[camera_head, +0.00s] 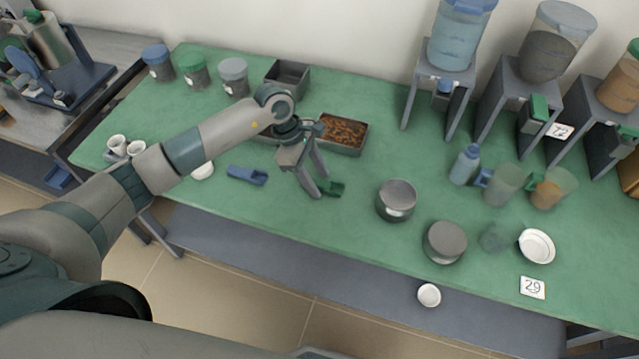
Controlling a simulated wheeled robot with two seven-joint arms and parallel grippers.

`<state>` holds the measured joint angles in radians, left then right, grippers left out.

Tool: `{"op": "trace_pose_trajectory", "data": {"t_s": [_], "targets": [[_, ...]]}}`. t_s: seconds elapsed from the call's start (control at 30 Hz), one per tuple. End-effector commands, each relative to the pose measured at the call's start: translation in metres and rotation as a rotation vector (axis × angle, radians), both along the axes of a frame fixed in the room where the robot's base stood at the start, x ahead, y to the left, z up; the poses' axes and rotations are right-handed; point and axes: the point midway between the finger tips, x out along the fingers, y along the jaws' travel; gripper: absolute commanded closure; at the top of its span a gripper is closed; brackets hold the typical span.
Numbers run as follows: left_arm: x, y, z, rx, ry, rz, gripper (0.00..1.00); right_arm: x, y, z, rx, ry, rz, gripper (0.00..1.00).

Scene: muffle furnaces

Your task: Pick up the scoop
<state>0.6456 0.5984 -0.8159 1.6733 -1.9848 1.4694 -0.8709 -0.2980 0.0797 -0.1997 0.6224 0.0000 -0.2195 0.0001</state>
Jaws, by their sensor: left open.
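A small green scoop-like piece (335,188) lies on the green table, right at the fingertips of my left gripper (318,188). A similar blue scoop-like piece (247,175) lies to the left of the gripper, apart from it. My left gripper points down with its two fingers spread and holds nothing visible. I cannot tell whether a fingertip touches the green piece, as a finger partly covers it.
A tray of brown material (342,133) lies behind the gripper. Two grey round containers (396,201) (444,242) stand to the right. Lidded jars (194,70), an empty grey tray (287,77) and dispensers on stands (461,40) line the back. Bare table lies in front.

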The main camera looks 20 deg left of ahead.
Motion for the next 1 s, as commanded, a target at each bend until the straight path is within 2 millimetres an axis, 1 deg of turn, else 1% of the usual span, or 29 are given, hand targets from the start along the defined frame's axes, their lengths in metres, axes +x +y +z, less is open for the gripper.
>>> {"op": "trace_pose_trajectory", "data": {"t_s": [0.03,0.07,0.1,0.17,0.53,0.67,0.77,0.87,0.97,1.0], "targets": [[0.000,0.000,0.000,0.000,0.000,0.000,0.63,-0.001,0.000,0.000,0.000,0.001,0.001,0.69],[0.000,0.000,0.000,0.000,0.000,0.000,0.71,-0.001,0.000,0.000,0.000,0.001,0.001,0.69],[0.000,0.000,0.000,0.000,0.000,0.000,0.80,-0.001,0.000,0.000,-0.001,0.002,0.001,0.69],[0.000,0.000,0.000,0.000,0.000,0.000,0.94,-0.002,0.000,0.000,-0.001,0.002,0.001,0.69],[0.000,0.000,0.001,0.000,-0.001,0.000,0.95,-0.004,0.000,-0.001,0.000,0.005,0.001,0.69],[0.001,0.000,0.004,0.000,-0.003,-0.001,0.95,-0.004,0.000,-0.003,0.000,0.005,0.001,0.69],[0.001,0.000,0.011,0.000,-0.004,-0.002,0.95,-0.004,0.000,-0.008,0.000,0.006,0.001,0.69],[0.001,0.000,0.021,0.000,-0.006,-0.003,0.95,-0.004,0.000,-0.014,0.000,0.006,0.001,0.69],[0.001,0.000,0.037,0.001,-0.007,-0.003,0.95,-0.004,0.000,-0.023,0.000,0.006,0.001,0.69],[-0.001,-0.005,0.042,-0.001,-0.005,-0.004,0.95,-0.006,-0.001,-0.025,-0.002,0.009,0.001,0.69]]}}
